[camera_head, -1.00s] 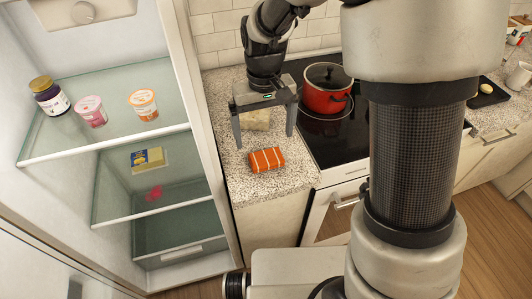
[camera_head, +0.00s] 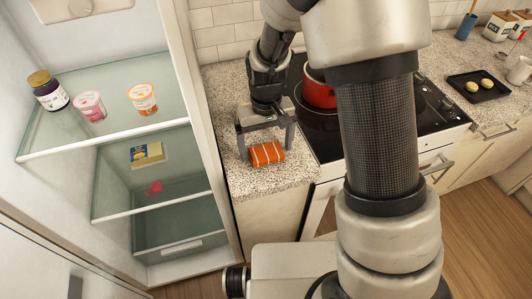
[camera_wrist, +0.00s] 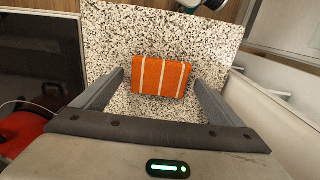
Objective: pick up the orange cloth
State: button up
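The orange cloth (camera_head: 267,153), folded and striped with white lines, lies on the speckled counter beside the stove. It also shows in the wrist view (camera_wrist: 161,77), ahead of and between my fingers. My gripper (camera_head: 266,155) is open and empty, with one finger at each side of the cloth in the head view. In the wrist view my gripper (camera_wrist: 163,82) has its two fingers spread wider than the cloth, with counter showing between each finger and the cloth. I cannot tell the exact height of the fingertips above the counter.
The speckled counter (camera_head: 262,184) has bare room in front of the cloth. An open fridge (camera_head: 187,105) with jars and cups stands at the left. A red pot (camera_head: 318,92) sits on the black stove (camera_head: 329,146) at the right, partly hidden by my arm.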

aim_at(266, 151)
jog(key=c, duration=1)
jog(key=shift+r, duration=0.2)
jog(key=shift+c, duration=0.2)
notch_tip(266, 151, up, 7)
jog(key=shift+r, duration=0.15)
jog(key=d+m+p, duration=0.3)
jog(key=d+p, duration=0.1)
jog(key=d, duration=0.8)
jog(key=shift+w+d+f, duration=0.25)
jog(key=shift+f, duration=0.05)
